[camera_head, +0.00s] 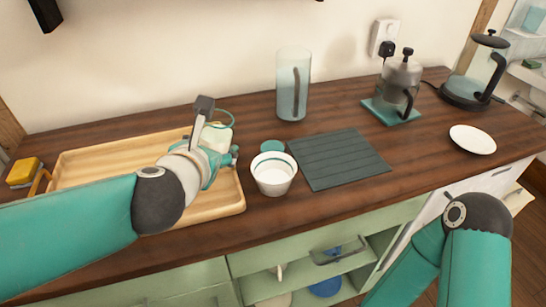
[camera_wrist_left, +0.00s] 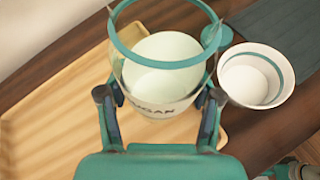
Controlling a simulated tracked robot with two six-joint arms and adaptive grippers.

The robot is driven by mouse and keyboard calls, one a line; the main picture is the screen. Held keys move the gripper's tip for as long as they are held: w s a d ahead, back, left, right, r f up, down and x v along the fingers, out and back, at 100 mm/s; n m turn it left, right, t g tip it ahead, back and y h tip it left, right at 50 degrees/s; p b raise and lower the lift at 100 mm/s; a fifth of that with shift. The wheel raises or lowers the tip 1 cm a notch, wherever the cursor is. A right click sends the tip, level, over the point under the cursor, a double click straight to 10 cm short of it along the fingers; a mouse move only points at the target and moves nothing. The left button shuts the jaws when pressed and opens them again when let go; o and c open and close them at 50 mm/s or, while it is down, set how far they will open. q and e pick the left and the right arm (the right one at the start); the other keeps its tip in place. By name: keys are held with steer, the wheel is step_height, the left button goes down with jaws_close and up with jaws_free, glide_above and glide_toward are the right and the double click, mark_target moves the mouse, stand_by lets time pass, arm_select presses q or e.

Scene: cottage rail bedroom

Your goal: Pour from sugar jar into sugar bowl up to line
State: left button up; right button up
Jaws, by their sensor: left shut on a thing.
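The clear sugar jar (camera_head: 218,137), with a teal rim and white contents, is held by my left gripper (camera_head: 218,158) over the right part of the wooden tray. In the left wrist view the jar (camera_wrist_left: 166,75) sits between the fingers (camera_wrist_left: 160,108), with part of its label showing. My left gripper is shut on it. The white sugar bowl (camera_head: 273,181) stands on the counter right of the tray, apart from the jar. A teal band runs inside the bowl (camera_wrist_left: 229,91); its white inside does not clearly show the sugar level.
The wooden tray (camera_head: 95,170) lies left, with a yellow-topped item (camera_head: 24,171) beside it. A teal disc (camera_head: 272,146) lies behind the bowl.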

arm_select(q)
steer(key=m+p, duration=0.1)
steer(key=d+m+y+p, duration=0.1)
steer(key=p, duration=0.1)
steer(key=r+y+p, duration=0.1)
steer(key=p, duration=0.1)
steer(key=shift+d+m, duration=0.25)
steer(key=shift+m, duration=0.15)
steer(key=shift+a+r+m+y+p, duration=0.1)
steer(key=shift+a+m+y+p, duration=0.2)
steer(key=shift+m+y+p, duration=0.65)
steer(key=shift+a+r+m+y+p, duration=0.1)
steer(key=shift+a+m+y+p, duration=0.3)
steer(key=shift+p, duration=0.85)
steer(key=shift+f+m+y+p, duration=0.15)
steer(key=shift+m+y+p, duration=0.5)
steer(key=shift+y+p, duration=0.15)
steer(key=shift+d+r+m, duration=0.2)
steer(key=shift+d+m, duration=0.1)
steer(key=shift+d+r+m+t+y+p, duration=0.35)
steer(key=shift+r+y+p, duration=0.1)
steer(key=shift+p, duration=0.1)
steer(key=shift+d+f+m+y+b, duration=0.2)
steer(key=shift+m+y+b, duration=0.3)
steer(key=shift+m, duration=0.35)
stand_by(0.7)
